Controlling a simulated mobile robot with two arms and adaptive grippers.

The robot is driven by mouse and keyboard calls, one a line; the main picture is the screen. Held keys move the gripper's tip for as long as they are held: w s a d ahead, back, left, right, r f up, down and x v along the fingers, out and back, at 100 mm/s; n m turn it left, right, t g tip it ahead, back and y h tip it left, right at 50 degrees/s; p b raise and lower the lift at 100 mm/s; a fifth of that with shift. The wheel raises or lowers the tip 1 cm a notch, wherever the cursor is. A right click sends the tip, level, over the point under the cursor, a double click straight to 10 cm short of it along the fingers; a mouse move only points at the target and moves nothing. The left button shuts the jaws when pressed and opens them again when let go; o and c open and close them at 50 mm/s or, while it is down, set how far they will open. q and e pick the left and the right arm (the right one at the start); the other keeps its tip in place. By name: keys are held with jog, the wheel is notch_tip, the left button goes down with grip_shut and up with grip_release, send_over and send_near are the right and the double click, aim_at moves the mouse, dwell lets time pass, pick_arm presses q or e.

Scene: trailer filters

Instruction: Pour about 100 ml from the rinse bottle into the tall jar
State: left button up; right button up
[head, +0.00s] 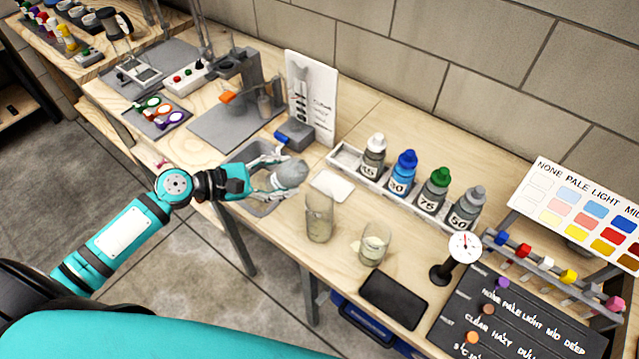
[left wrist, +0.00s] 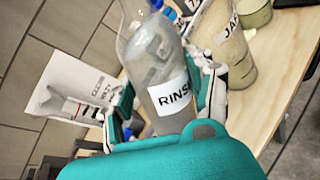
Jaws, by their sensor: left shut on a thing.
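My left gripper (head: 270,184) is shut on the rinse bottle (head: 290,174), a clear greyish bottle. In the left wrist view, the bottle (left wrist: 155,55) stands between the fingers (left wrist: 168,95) with its RINSE label showing. It is held above the grey basin, to the left of the tall jar and apart from it. I cannot tell its exact tilt. The tall jar (head: 319,220) is clear and upright on the bench, with a pale tint. The jar (left wrist: 229,45) also shows in the left wrist view, right of the bottle. My right gripper is out of view.
A shorter glass (head: 374,246) stands right of the jar. Several numbered bottles sit in a white rack (head: 345,157) behind. A grey basin (head: 262,206) lies below the gripper. A black pad (head: 394,299) and a dial gauge (head: 464,247) are at the front right.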

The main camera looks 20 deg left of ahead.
pick_arm(q)
jog(key=shift+r, duration=0.25)
jog(key=shift+d+r+p, duration=0.15)
jog(key=shift+r+p, duration=0.4)
jog(key=shift+r, duration=0.05)
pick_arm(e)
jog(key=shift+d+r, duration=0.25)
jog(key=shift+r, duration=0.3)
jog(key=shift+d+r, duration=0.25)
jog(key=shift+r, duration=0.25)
pick_arm(q)
jog(key=shift+f+m+y+p, duration=0.15)
jog(key=shift+m+y+p, duration=0.15)
jog(key=shift+m+y, duration=0.25)
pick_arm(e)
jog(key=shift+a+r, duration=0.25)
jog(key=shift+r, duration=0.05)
pick_arm(q)
jog(key=shift+a+f+m+y+p, duration=0.15)
jog(key=shift+a+m+y+p, duration=0.1)
jog(key=shift+m+p, duration=0.15)
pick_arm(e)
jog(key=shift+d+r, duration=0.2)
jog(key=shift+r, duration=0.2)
